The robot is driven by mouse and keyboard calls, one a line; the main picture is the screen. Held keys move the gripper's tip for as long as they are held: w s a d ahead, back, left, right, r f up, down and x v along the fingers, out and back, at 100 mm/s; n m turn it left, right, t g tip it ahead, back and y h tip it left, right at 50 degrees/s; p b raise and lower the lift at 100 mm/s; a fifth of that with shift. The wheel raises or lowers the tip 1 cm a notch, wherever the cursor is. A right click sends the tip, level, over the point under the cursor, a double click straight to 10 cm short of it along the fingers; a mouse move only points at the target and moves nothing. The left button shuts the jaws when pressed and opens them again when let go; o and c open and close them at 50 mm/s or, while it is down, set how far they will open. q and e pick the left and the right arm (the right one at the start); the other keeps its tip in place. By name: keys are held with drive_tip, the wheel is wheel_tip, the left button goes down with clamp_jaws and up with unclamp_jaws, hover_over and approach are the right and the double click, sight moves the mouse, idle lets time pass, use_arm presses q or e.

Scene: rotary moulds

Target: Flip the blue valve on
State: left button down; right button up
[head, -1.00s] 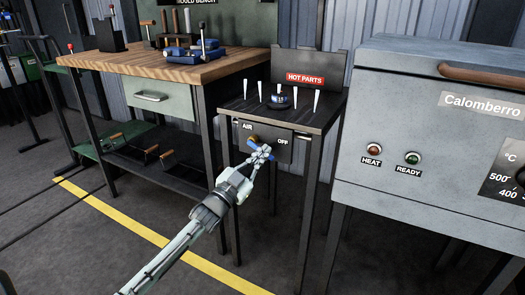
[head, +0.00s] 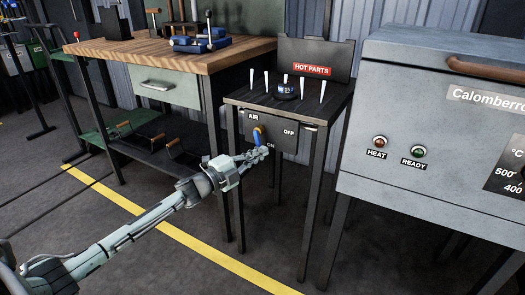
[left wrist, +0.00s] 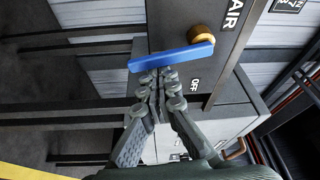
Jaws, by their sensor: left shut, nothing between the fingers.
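The blue valve handle (head: 258,139) is on a brass fitting (head: 257,129) on the front of the dark panel under the HOT PARTS stand. My left gripper (head: 262,153) is shut and empty at the lower end of the handle. In the left wrist view the handle (left wrist: 178,56) lies just beyond the closed fingertips (left wrist: 158,78); I cannot tell whether they touch. My right gripper is not in view.
The small stand (head: 232,102) carries upright white pegs and a dark round part (head: 288,90). A wooden-topped bench (head: 150,55) stands left, with a lower shelf. A grey oven (head: 430,110) stands close on the right. The floor in front is open.

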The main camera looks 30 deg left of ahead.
use_arm(q)
drive_tip(key=shift+a+f+m+g+p, duration=0.15)
drive_tip(key=shift+a+m+g, duration=0.15)
drive_tip(key=shift+m, duration=0.35)
drive_tip(key=shift+a+f+m+g+p, duration=0.1)
drive_tip(key=shift+a+m+g+p, duration=0.15)
drive_tip(key=shift+m, duration=0.4)
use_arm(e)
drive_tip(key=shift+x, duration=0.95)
use_arm(q)
drive_tip(key=shift+a, duration=0.1)
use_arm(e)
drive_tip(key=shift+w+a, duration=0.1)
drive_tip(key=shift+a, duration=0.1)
